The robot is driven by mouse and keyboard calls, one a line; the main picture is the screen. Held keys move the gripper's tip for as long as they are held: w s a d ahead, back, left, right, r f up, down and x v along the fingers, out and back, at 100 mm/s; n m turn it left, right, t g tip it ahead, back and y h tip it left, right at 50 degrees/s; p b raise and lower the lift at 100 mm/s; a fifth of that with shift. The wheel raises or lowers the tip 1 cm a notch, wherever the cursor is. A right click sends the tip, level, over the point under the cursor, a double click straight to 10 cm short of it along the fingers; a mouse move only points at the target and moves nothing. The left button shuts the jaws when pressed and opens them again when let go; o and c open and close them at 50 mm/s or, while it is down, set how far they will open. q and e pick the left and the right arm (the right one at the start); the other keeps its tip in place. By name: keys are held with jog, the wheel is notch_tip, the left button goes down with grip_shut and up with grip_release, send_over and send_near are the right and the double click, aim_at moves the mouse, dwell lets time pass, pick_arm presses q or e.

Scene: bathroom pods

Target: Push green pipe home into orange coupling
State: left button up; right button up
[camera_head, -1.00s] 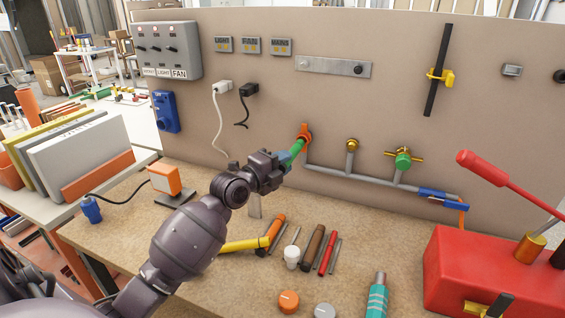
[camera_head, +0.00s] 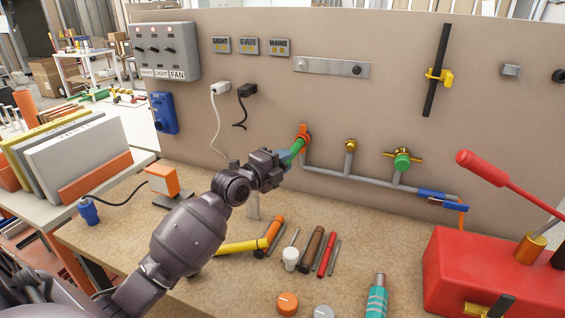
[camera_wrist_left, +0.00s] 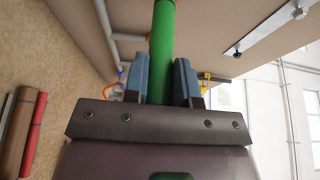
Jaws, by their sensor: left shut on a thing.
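The green pipe (camera_head: 293,152) slants up from my left gripper (camera_head: 284,160) to the orange coupling (camera_head: 304,136) on the panel in the head view. Its far end meets the coupling; how deep it sits I cannot tell. In the left wrist view the green pipe (camera_wrist_left: 162,45) runs straight out between the two blue-grey fingers of my left gripper (camera_wrist_left: 160,80), which are shut on it. The coupling does not show clearly in the wrist view. My right gripper is not in view.
A grey pipe (camera_head: 370,180) runs along the panel from below the coupling, past a brass fitting (camera_head: 351,146) and a green-capped valve (camera_head: 402,161). Loose tools lie on the bench below. A red toolbox (camera_head: 480,275) stands at the right. A switch box (camera_head: 168,50) is at upper left.

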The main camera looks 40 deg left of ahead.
pick_arm(q)
jog(key=shift+w, duration=0.25)
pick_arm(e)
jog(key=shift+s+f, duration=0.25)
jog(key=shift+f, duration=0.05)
pick_arm(q)
jog(key=shift+w+a, duration=0.1)
jog(key=shift+w+a+b, duration=0.1)
jog(key=shift+w+b, duration=0.2)
jog(key=shift+w, duration=0.1)
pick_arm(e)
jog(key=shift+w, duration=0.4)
pick_arm(q)
jog(key=shift+w, duration=0.25)
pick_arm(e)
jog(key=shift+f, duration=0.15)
pick_arm(q)
jog(key=o, duration=1)
jog(key=shift+c, duration=0.2)
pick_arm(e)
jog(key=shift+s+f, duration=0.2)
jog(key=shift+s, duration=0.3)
